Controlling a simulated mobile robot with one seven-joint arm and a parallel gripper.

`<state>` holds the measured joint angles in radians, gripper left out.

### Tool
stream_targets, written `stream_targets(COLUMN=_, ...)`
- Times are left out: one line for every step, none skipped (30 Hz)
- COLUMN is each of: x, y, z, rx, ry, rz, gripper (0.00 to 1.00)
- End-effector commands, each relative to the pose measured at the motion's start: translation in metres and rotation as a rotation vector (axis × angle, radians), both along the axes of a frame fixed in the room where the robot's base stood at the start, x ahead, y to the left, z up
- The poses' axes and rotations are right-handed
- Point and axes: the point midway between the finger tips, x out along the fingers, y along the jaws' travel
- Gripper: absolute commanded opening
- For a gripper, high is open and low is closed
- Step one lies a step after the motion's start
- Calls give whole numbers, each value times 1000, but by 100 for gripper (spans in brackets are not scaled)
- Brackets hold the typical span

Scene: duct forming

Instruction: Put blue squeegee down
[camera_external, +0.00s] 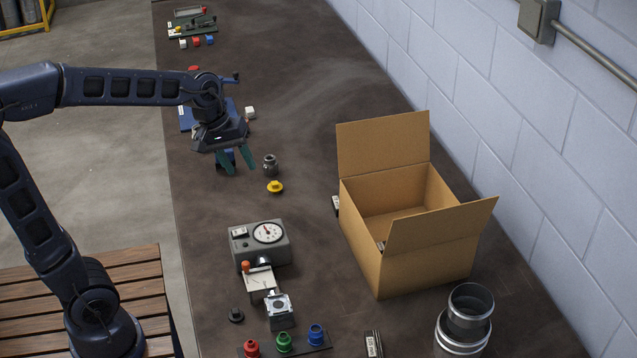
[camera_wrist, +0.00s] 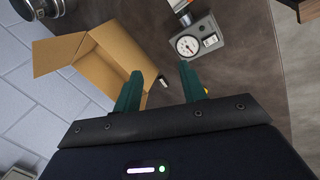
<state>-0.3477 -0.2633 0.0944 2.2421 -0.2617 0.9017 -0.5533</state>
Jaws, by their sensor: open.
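My gripper (camera_external: 242,170) hangs over the left part of the dark workbench, its two green fingers spread apart. In the wrist view the open gripper (camera_wrist: 158,82) shows nothing held between its fingers. A small dark blue piece (camera_external: 225,158) shows at the fingers in the external view, partly hidden by them. It may be the blue squeegee, but its shape is too small and covered to tell. I cannot tell whether it touches the fingers or rests on the bench. No blue squeegee is clear in the wrist view.
A flat blue item (camera_external: 187,119) lies behind my wrist. A metal cylinder (camera_external: 270,165) and a yellow knob (camera_external: 275,186) stand right of the fingers. A gauge box (camera_external: 262,247) stands nearer the camera. An open cardboard box (camera_external: 425,255) stands at right.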

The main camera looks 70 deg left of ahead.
Motion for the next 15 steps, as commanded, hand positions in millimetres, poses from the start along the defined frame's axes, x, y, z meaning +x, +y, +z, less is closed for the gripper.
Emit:
stream_targets(x=-11, y=-19, z=4, rx=29, ry=-10, rz=-76, gripper=42)
stream_targets(x=-18, y=-28, z=6, rx=50, ry=-16, rz=-122, gripper=42)
stream_targets(x=-27, y=-40, z=7, rx=76, ry=-20, rz=-184, gripper=42)
stream_targets(x=-34, y=-49, z=8, rx=97, ry=-25, rz=-232, gripper=42)
stream_targets(x=-41, y=-57, z=9, rx=117, ry=-28, rz=-279, gripper=42)
stream_targets(x=-50, y=-68, z=9, rx=143, ry=-35, rz=-340, gripper=42)
stream_targets(x=-58, y=-76, z=10, rx=165, ry=-38, rz=-385, gripper=42)
stream_targets(x=-65, y=-83, z=9, rx=185, ry=-43, rz=-431, gripper=42)
stream_targets(x=-75, y=-92, z=9, rx=214, ry=-49, rz=-491, gripper=42)
stream_targets(x=-83, y=-99, z=9, rx=234, ry=-54, rz=-537, gripper=42)
stream_targets(x=-91, y=-105, z=8, rx=256, ry=-60, rz=-582, gripper=42)
stream_targets(x=-101, y=-113, z=7, rx=285, ry=-64, rz=-642, gripper=42)
stream_targets(x=-108, y=-118, z=6, rx=306, ry=-69, rz=-685, gripper=42)
stream_targets(x=-116, y=-123, z=5, rx=327, ry=-74, rz=-728, gripper=42)
stream_targets(x=-125, y=-129, z=3, rx=355, ry=-79, rz=-781, gripper=42)
